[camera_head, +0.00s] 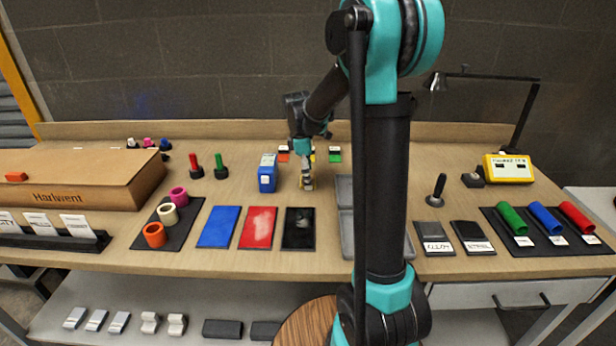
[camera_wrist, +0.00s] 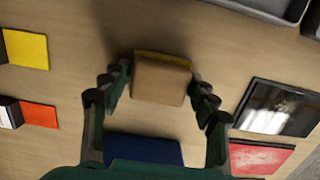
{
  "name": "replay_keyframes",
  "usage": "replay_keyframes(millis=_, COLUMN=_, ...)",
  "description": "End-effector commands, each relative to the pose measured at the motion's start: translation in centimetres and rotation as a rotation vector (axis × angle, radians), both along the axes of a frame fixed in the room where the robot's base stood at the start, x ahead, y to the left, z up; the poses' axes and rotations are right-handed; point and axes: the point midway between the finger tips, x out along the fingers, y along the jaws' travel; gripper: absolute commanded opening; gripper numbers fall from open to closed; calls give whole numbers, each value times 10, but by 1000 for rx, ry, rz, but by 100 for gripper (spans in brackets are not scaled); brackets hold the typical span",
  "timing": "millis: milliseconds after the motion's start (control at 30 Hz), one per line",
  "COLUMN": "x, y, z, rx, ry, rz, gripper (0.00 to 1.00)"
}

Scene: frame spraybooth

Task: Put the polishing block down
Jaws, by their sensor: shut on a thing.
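My gripper (camera_head: 307,182) is low over the middle of the bench, just behind the black panel and right of the blue container. In the wrist view my gripper (camera_wrist: 161,88) is shut on the polishing block (camera_wrist: 160,82), a tan block with a yellow layer along its far edge. One finger is on each side of it. In the head view the block is small and mostly covered by the gripper. I cannot tell whether its underside touches the bench.
The blue container (camera_head: 267,178) stands close on the left. Blue (camera_head: 219,227), red (camera_head: 258,228) and black (camera_head: 298,229) panels lie in front. A grey tray (camera_head: 346,222) is on the right, partly behind my arm. Yellow (camera_wrist: 28,50) and orange (camera_wrist: 38,115) cards lie behind.

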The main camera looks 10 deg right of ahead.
Motion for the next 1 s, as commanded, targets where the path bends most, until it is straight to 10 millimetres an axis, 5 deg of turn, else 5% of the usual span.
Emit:
replay_keyframes(millis=200, x=0, y=0, z=-2, rx=0, ry=0, rz=0, gripper=28)
replay_keyframes(millis=233, x=0, y=0, z=-3, rx=0, ry=0, rz=0, gripper=61)
replay_keyframes(millis=400, x=0, y=0, z=-2, rx=0, ry=0, rz=0, gripper=80)
replay_keyframes(millis=767, x=0, y=0, z=1, rx=0, ry=0, rz=0, gripper=80)
replay_keyframes(millis=1000, x=0, y=4, z=34, rx=0, ry=0, rz=1, gripper=80)
